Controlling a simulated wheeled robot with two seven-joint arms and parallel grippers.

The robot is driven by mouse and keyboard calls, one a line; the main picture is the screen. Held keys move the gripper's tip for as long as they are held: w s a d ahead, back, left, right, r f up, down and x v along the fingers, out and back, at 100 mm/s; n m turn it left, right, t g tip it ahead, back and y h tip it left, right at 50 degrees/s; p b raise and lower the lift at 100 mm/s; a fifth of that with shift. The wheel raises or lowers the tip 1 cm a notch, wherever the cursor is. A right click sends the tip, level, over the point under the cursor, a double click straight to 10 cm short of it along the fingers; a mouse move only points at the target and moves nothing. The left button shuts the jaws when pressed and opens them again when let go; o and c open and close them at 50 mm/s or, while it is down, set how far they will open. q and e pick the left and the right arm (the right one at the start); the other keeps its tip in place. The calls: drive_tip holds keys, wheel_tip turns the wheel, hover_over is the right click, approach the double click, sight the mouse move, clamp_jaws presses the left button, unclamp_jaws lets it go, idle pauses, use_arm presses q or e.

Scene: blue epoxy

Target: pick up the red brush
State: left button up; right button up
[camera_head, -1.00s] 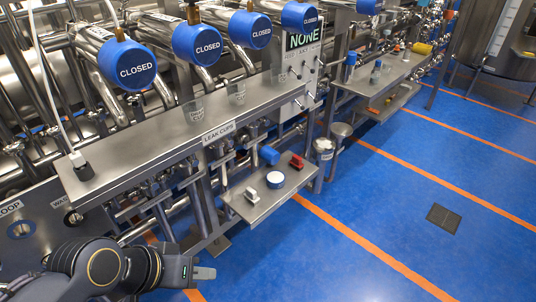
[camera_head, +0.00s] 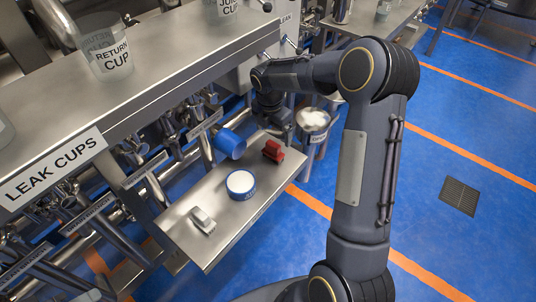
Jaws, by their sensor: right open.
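The red brush (camera_head: 273,151) lies on the far part of the small lower steel shelf (camera_head: 215,243), near its right edge. My right arm rises from the bottom right and bends over to the left. My right gripper (camera_head: 286,137) points down just behind and above the brush, apart from it as far as I can see. Its jaws are small and dark here; they are open, with nothing seen between them. My left gripper is not in view.
On the same shelf are a blue-and-white round tub (camera_head: 240,185) and a white-grey brush-like block (camera_head: 203,220). A blue cylinder (camera_head: 229,144) is beside the shelf's back edge. A bucket (camera_head: 313,121) stands behind. The upper counter (camera_head: 150,70) holds clear cups.

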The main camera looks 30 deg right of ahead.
sight(273, 144)
drive_tip(key=shift+w+f, duration=0.2)
drive_tip(key=shift+f, duration=0.45)
drive_tip(key=shift+s+f, duration=0.15)
drive_tip(key=shift+f, duration=0.65)
drive_tip(key=f, duration=0.1)
drive_tip(key=f+b, duration=0.1)
drive_tip(key=f, duration=0.1)
drive_tip(key=f+b, duration=0.1)
drive_tip(key=f, duration=0.1)
drive_tip(key=shift+s+f, duration=0.15)
drive_tip(key=shift+s, duration=0.1)
drive_tip(key=shift+c, duration=0.2)
drive_tip(key=c, duration=1)
drive_tip(key=shift+c, duration=0.2)
drive_tip(key=shift+r, duration=0.25)
